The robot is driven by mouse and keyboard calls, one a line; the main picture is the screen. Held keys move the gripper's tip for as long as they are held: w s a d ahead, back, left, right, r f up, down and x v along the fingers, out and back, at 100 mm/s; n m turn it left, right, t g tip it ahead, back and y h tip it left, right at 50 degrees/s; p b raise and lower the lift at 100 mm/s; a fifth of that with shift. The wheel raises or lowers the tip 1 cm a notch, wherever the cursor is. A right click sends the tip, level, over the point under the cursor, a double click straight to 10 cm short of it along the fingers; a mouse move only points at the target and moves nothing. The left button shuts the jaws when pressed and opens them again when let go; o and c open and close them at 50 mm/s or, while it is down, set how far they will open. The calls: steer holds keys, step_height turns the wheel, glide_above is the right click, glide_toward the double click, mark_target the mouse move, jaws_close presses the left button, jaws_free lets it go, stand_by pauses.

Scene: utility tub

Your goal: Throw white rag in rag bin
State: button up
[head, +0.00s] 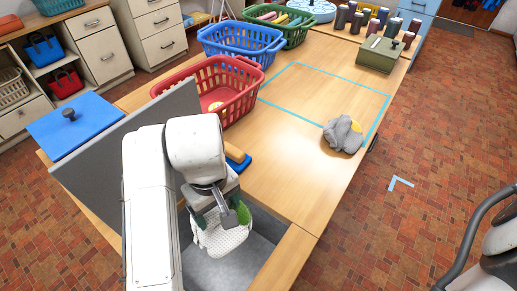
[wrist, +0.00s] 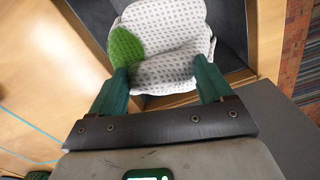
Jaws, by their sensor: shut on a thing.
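My gripper (wrist: 163,74) is shut on a white rag (wrist: 165,40) with a grey dotted pattern and a green patch. The rag hangs between the green fingers in the wrist view. In the head view the rag (head: 222,238) hangs below my gripper (head: 224,207), partly covered by it. It is over a grey-lined, wood-edged tub (head: 258,250) at the near end of the table; the tub's dark inside also shows in the wrist view (wrist: 232,22). No label marks it as the rag bin.
A grey crumpled cloth (head: 342,138) with a yellow patch lies by the blue tape outline (head: 328,74). Red (head: 236,95), blue (head: 240,40) and green (head: 290,30) baskets line the table's left side. A grey upright panel (head: 100,160) stands left of my arm.

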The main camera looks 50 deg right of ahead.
steer(key=shift+f+b, duration=1.7)
steer(key=shift+f, duration=0.5)
steer(key=o, duration=1.2)
steer(key=shift+o, duration=0.2)
steer(key=shift+r, duration=0.1)
step_height(320, 180, up, 11)
steer(key=shift+f+p, duration=0.15)
steer(key=shift+p, duration=0.65)
